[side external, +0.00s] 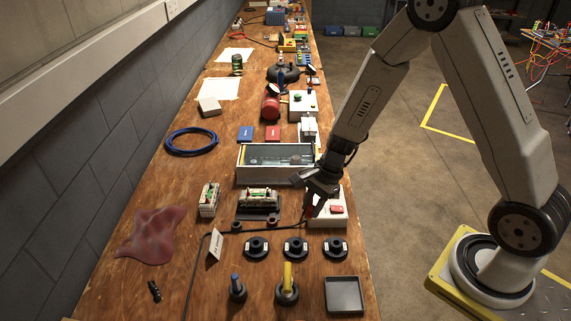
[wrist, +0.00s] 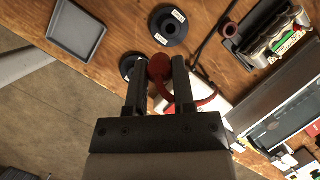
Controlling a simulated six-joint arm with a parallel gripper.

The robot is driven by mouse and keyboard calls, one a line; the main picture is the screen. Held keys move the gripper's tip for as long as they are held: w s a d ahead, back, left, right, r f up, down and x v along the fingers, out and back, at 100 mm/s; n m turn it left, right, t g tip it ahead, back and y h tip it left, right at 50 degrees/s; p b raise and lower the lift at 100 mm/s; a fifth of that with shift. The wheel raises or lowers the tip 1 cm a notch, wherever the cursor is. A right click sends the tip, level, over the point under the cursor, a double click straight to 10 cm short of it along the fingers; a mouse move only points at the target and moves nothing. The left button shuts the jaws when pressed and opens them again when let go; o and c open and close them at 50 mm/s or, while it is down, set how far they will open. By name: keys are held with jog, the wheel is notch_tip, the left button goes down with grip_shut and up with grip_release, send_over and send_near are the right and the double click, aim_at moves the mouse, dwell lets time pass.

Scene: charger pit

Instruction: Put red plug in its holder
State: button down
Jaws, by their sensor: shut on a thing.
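My gripper (side external: 314,205) is shut on the red plug (wrist: 159,68), which shows between the two fingertips in the wrist view (wrist: 160,75). A red curved cord-like piece runs from the plug toward a white box (side external: 325,208) with a red patch. Three black round holders with white labels stand in a row: left (side external: 256,248), middle (side external: 295,248) and right (side external: 335,249). In the wrist view one labelled holder (wrist: 168,25) is clear, and another (wrist: 131,66) is partly hidden by a finger and the plug. I cannot tell from the labels which is red's.
A grey tray (side external: 345,309) lies at front right. A black cable (side external: 207,247), a folded white card (side external: 215,246) and a long metal-edged box (side external: 262,178) are nearby.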

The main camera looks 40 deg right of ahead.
jog(key=w+a+f+m, duration=0.1)
jog(key=w+a, duration=0.1)
jog(key=w, duration=0.4)
jog(key=w+a+f+m, duration=0.1)
jog(key=w+a+f, duration=0.1)
jog(key=w, duration=0.3)
jog(key=m+t, duration=0.1)
jog(key=m, duration=0.2)
send_over(233, 225)
jog(key=d, duration=0.1)
jog(key=f, duration=0.2)
jog(key=shift+s+d+f, duration=0.15)
jog(key=shift+s+f, duration=0.2)
jog(key=shift+f, duration=0.05)
jog(key=shift+f, duration=0.15)
jog(key=shift+f, duration=2.15)
jog(key=shift+f, duration=1.15)
jog(key=shift+c, duration=1.9)
grip_release()
jog(key=shift+d+r, duration=0.1)
jog(key=v, duration=0.7)
jog(key=shift+s+r, duration=0.15)
jog(key=shift+r, duration=0.1)
